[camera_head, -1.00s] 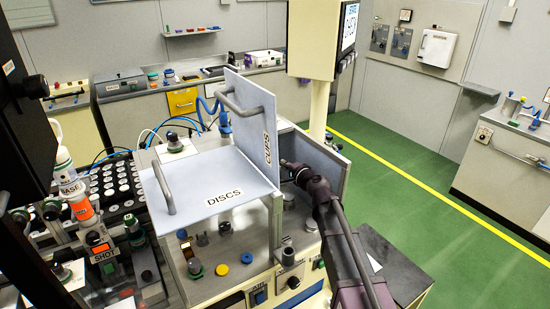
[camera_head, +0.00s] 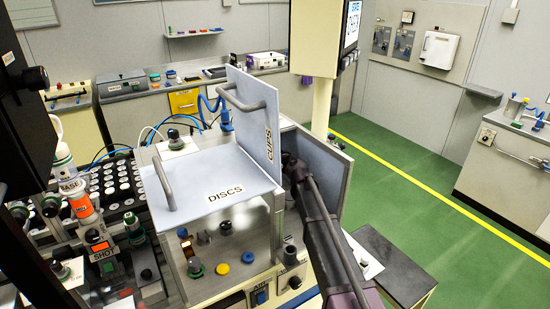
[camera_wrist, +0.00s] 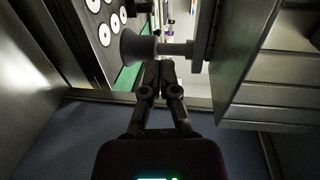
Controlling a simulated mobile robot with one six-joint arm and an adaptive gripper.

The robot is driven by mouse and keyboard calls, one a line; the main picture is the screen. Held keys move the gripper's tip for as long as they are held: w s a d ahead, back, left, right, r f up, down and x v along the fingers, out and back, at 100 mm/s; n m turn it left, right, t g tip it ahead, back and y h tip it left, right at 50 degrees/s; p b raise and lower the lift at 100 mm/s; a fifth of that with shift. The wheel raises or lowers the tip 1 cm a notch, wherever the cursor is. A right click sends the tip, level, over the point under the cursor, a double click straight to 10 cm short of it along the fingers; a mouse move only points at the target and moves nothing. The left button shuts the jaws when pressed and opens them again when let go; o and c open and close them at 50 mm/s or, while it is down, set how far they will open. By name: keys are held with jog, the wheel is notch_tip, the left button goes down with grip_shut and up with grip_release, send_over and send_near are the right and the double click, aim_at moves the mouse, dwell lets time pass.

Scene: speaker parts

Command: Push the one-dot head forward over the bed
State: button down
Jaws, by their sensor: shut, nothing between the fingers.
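In the wrist view my gripper (camera_wrist: 158,72) is shut and empty, its fingertips just below a grey round knob (camera_wrist: 134,48) on a short horizontal stem (camera_wrist: 175,49). The stem runs right to a dark upright plate beside a large metal block (camera_wrist: 275,70). I cannot tell whether the fingertips touch the stem. No dot mark is visible, so I cannot tell which head this is. In the head view my arm reaches into the bay behind the raised CUPS lid (camera_head: 249,90), and the fingertips are hidden there. The bed cannot be made out clearly.
A closed DISCS lid (camera_head: 215,182) with a handle covers the box to the left. The bay's metal side wall (camera_head: 328,175) stands close right of my arm. White discs on a dark panel (camera_wrist: 103,25) show beyond the knob.

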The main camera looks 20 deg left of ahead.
jog(key=shift+x, duration=0.8)
jog(key=shift+r+x, duration=0.2)
jog(key=shift+x, duration=0.95)
jog(key=shift+r+x, duration=0.2)
jog(key=shift+x, duration=0.95)
jog(key=shift+d, duration=0.1)
jog(key=shift+s+d, duration=0.4)
jog(key=shift+d, duration=0.05)
jog(key=p+v, duration=0.2)
jog(key=v, duration=1.1)
jog(key=shift+r, duration=0.2)
jog(key=shift+s+a, duration=0.1)
